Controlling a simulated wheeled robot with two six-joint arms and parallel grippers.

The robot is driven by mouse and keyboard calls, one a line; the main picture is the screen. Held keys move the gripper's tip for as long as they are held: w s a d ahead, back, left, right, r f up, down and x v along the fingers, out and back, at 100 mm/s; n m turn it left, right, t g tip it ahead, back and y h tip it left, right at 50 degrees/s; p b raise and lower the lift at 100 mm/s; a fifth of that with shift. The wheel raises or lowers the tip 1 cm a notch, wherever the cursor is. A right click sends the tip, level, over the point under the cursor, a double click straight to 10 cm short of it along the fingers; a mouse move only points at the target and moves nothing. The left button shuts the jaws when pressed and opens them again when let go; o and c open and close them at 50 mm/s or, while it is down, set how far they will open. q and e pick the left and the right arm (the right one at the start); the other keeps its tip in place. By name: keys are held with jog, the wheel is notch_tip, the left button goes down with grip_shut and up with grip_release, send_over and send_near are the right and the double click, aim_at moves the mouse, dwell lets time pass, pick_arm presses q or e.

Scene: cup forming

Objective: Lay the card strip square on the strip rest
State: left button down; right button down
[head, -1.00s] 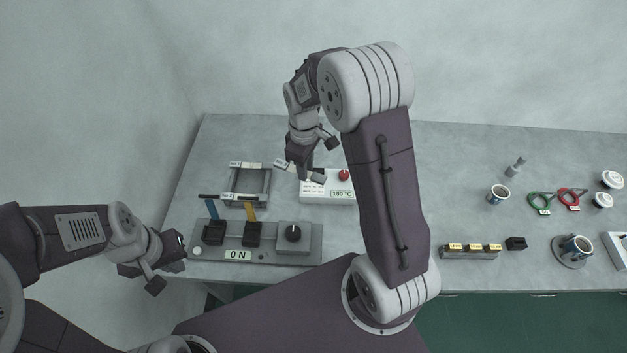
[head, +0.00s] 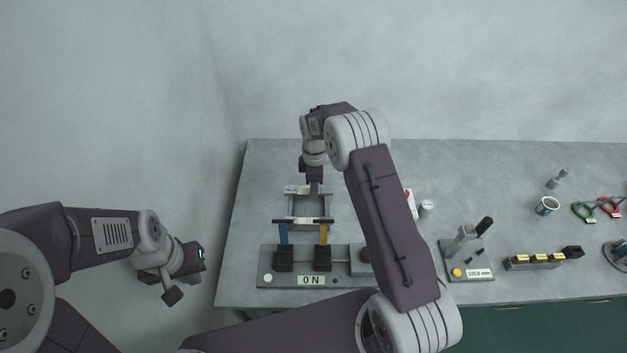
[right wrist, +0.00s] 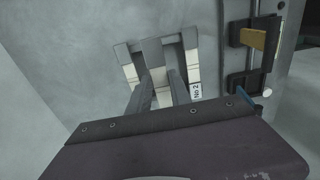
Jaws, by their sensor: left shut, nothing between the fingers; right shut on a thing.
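The strip rest is a grey rectangular frame (head: 291,206) on the left of the table, behind the switch panel. My right gripper (head: 314,188) is over its far part, shut on the pale card strip. The right wrist view shows the card strip (right wrist: 159,78) between the two fingers of my right gripper (right wrist: 165,82), above the rest (right wrist: 185,38). Pale bands show on either side, the right one with a "No:2" label (right wrist: 197,91). I cannot tell whether the strip touches the rest. My left gripper (head: 187,274) is shut and empty, left of the table.
The switch panel (head: 342,278) with an "ON" sign and blue and yellow levers stands in front of the rest. A stand with a yellow button (head: 466,272), a block row (head: 533,262) and a cup (head: 547,206) lie to the right. Bare table lies left of the rest.

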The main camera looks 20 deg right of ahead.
jog(key=shift+a, duration=0.2)
jog(key=shift+d+f+b, duration=0.15)
jog(key=shift+f+b, duration=0.15)
jog(key=shift+f, duration=0.35)
notch_tip(320, 180, down, 3)
jog(key=shift+f+b, duration=0.2)
jog(key=shift+b, duration=0.8)
jog(key=shift+f, duration=0.15)
jog(key=shift+f+b, duration=0.65)
jog(key=shift+f, duration=0.5)
dwell(0.9)
